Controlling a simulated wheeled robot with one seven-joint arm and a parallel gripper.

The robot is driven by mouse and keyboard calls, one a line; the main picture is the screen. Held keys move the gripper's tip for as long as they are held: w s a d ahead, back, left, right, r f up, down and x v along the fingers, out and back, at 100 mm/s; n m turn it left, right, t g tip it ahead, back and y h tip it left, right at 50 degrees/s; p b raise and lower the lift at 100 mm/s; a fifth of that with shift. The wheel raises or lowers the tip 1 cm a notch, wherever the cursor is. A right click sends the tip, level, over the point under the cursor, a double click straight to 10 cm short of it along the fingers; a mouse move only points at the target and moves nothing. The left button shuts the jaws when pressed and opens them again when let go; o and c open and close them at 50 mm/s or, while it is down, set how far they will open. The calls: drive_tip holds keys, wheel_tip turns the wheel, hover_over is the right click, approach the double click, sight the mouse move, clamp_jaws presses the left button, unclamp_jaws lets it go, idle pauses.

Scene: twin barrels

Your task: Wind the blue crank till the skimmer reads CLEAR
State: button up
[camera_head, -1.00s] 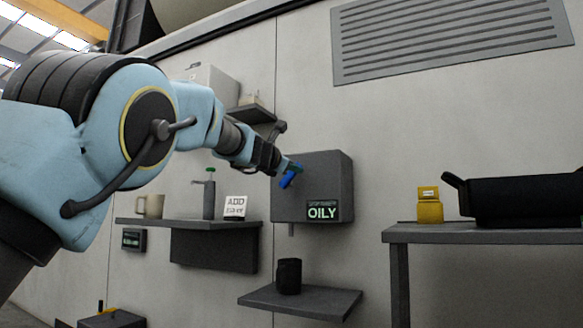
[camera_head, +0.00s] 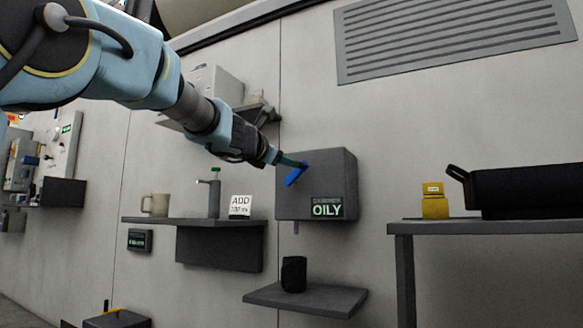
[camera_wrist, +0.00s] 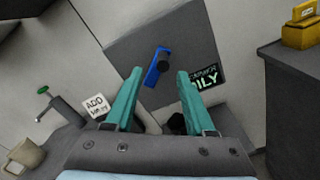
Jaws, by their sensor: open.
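The blue crank (camera_head: 295,174) sits on the front of the grey skimmer box (camera_head: 318,165). The skimmer's display (camera_head: 327,207) reads OILY; it is partly covered by a finger in the wrist view. My gripper (camera_head: 290,162) is at the box's left side, close to the crank in the head view. In the wrist view my gripper (camera_wrist: 156,88) has its two teal fingers apart, with the crank (camera_wrist: 157,68) showing just beyond the tips. Nothing is held. I cannot tell whether a fingertip touches the crank.
A black cup (camera_head: 293,274) stands on a low shelf (camera_head: 335,300) under the box. At right, a table (camera_head: 480,228) bears a yellow block (camera_head: 434,203) and a black bin (camera_head: 525,192).

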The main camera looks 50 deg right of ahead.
drive_tip(key=shift+v, duration=1.4)
drive_tip(key=shift+c, duration=0.2)
